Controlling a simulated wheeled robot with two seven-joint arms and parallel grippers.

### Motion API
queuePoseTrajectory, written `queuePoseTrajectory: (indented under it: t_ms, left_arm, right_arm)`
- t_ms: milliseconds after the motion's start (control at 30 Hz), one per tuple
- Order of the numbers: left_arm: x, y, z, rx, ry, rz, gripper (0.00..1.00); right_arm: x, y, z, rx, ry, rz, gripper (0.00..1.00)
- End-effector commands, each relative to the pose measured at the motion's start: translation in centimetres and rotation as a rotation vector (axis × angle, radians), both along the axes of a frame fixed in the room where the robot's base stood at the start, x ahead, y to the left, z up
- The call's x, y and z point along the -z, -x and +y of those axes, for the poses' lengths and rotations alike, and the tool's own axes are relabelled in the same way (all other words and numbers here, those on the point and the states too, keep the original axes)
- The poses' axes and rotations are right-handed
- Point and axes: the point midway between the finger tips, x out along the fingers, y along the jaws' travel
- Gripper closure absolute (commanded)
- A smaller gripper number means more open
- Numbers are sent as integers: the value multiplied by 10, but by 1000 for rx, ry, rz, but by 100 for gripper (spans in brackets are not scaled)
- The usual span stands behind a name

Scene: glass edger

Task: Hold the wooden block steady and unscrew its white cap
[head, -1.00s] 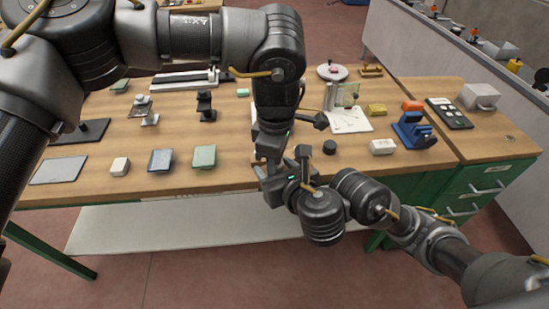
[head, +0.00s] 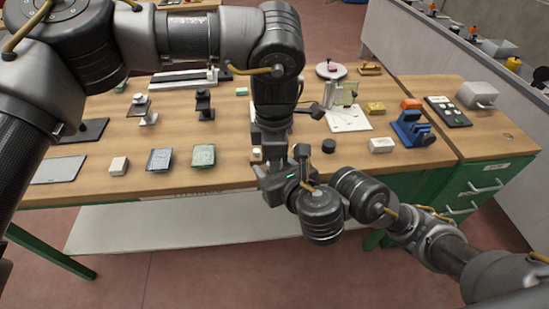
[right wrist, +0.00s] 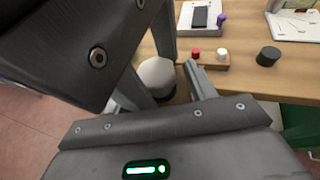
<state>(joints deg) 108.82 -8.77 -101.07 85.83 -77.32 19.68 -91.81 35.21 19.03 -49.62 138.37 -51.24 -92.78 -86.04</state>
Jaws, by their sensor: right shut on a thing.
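In the right wrist view a rounded white cap (right wrist: 157,74) shows between gripper fingers, with a small brown part of the wooden block (right wrist: 180,97) below it. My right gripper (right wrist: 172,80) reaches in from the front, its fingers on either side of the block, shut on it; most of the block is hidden. My left gripper (head: 272,150) comes down from above and meets the right gripper in the head view. Its dark body fills the upper left of the right wrist view, with a finger beside the cap. Whether it grips the cap cannot be seen.
A wooden strip with a red and a white knob (right wrist: 208,60) lies close behind. A black disc (head: 329,146) and a white box (head: 381,145) stand to the right. Several tiles and blocks lie left on the table (head: 225,172). The table's front edge is close.

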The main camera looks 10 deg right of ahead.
Motion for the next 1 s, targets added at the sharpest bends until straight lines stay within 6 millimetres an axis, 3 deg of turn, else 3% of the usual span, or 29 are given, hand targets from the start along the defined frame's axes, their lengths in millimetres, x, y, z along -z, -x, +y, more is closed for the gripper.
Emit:
queuePoseTrajectory:
  t_ms: [267, 700, 800, 1000]
  left_arm:
    - [-2, 2, -1, 6, -1, 6, 45]
    - [-45, 2, -1, 6, 1, 6, 45]
    - [-48, 2, -1, 22, 1, 3, 58]
    - [-72, 0, -1, 212, 0, -4, 58]
  right_arm:
    - [0, -2, -1, 6, 0, 0, 100]
    - [0, -1, -1, 5, 1, 1, 100]
    - [0, -1, -1, 4, 1, 1, 100]
    - [0, -1, -1, 3, 0, 0, 100]
